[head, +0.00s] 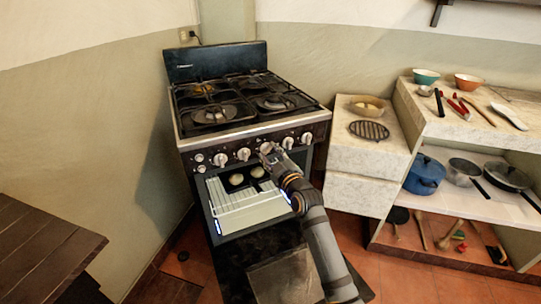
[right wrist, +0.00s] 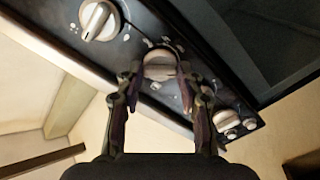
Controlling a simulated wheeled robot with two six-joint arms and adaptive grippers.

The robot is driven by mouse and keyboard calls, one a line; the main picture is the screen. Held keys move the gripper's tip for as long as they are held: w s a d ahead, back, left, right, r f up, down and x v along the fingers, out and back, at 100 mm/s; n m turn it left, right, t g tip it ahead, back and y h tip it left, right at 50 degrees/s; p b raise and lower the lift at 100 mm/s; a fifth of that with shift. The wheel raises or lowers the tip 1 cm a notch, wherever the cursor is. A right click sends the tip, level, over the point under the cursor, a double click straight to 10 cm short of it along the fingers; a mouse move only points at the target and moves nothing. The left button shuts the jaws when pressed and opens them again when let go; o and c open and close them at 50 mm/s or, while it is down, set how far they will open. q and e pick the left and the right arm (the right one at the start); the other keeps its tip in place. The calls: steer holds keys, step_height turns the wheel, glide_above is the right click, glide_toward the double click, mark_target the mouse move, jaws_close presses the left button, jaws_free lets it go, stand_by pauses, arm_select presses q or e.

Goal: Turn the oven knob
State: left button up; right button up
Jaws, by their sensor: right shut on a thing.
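A black stove (head: 255,135) stands in the corner, with a row of pale knobs along its front panel. My right gripper (head: 267,150) reaches up from below to the middle knob of the row. In the right wrist view the fingers of my right gripper (right wrist: 159,82) are on both sides of a pale round knob (right wrist: 158,66), shut on it. The gripper hides most of this knob in the head view. My left gripper is not in view.
Other knobs (head: 243,154) (right wrist: 98,20) sit close beside the held one. Below the panel, the oven interior (head: 240,213) shows pale racks and round items. A stone counter (head: 365,155) and shelves stand right; a dark wooden table (head: 40,245) is at left.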

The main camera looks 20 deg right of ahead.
steer(key=o, duration=1.2)
steer(key=shift+c, duration=0.2)
steer(key=s+d, duration=0.1)
steer(key=s, duration=1.1)
steer(key=shift+d, duration=0.15)
